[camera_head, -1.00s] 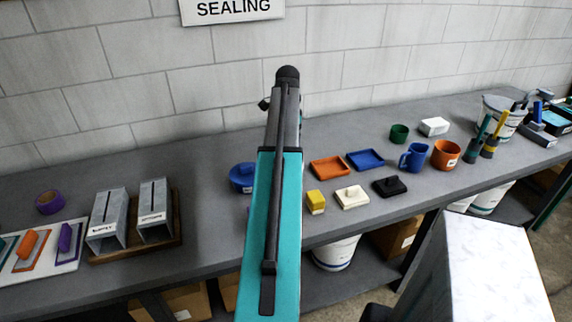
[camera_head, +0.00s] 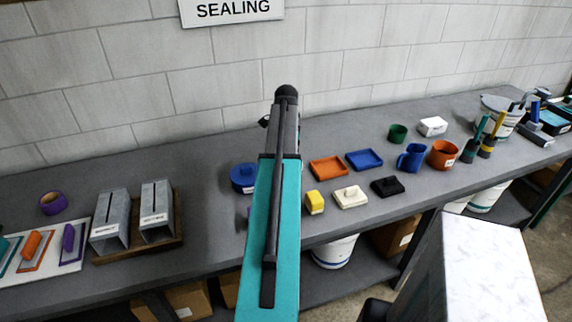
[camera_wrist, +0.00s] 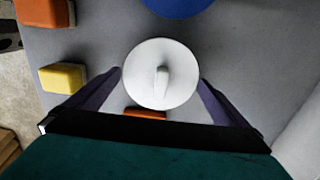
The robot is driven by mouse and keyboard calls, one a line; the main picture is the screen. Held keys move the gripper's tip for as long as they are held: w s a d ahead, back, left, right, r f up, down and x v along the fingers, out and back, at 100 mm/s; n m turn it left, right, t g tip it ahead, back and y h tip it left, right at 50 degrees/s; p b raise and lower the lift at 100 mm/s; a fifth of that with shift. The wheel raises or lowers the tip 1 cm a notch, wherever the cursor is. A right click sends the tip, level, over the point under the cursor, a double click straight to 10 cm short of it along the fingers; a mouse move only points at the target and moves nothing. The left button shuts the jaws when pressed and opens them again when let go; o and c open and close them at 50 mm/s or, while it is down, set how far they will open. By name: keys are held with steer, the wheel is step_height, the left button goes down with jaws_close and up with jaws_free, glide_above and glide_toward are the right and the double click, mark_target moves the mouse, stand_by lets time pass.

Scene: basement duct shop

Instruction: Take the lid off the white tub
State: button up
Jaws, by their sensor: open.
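The white tub shows in the wrist view from above as a round white lid (camera_wrist: 178,88) with a narrow upright grip (camera_wrist: 161,84) across its middle. The tub's body is hidden beneath the lid. My gripper (camera_wrist: 160,77) is open, with one dark finger on the left and one on the right of the lid. I cannot tell whether the fingers touch its rim. In the head view my arm hides the tub and the gripper.
In the wrist view a blue round thing (camera_wrist: 178,6) lies just beyond the lid, and a yellow block (camera_wrist: 63,77) lies left. Metal duct pieces (camera_head: 110,222) stand left.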

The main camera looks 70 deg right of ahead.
stand_by(0.3)
steer(key=c, duration=0.7)
steer(key=shift+r, duration=0.2)
steer(key=shift+r+b, duration=0.9)
steer(key=shift+r, duration=0.7)
steer(key=s+a+r+b, duration=0.1)
steer(key=s+a+b, duration=0.2)
steer(key=a, duration=1.2)
steer(key=shift+a+r+b, duration=0.2)
steer(key=shift+a+b, duration=0.1)
steer(key=shift+a, duration=0.05)
steer(key=shift+w, duration=0.1)
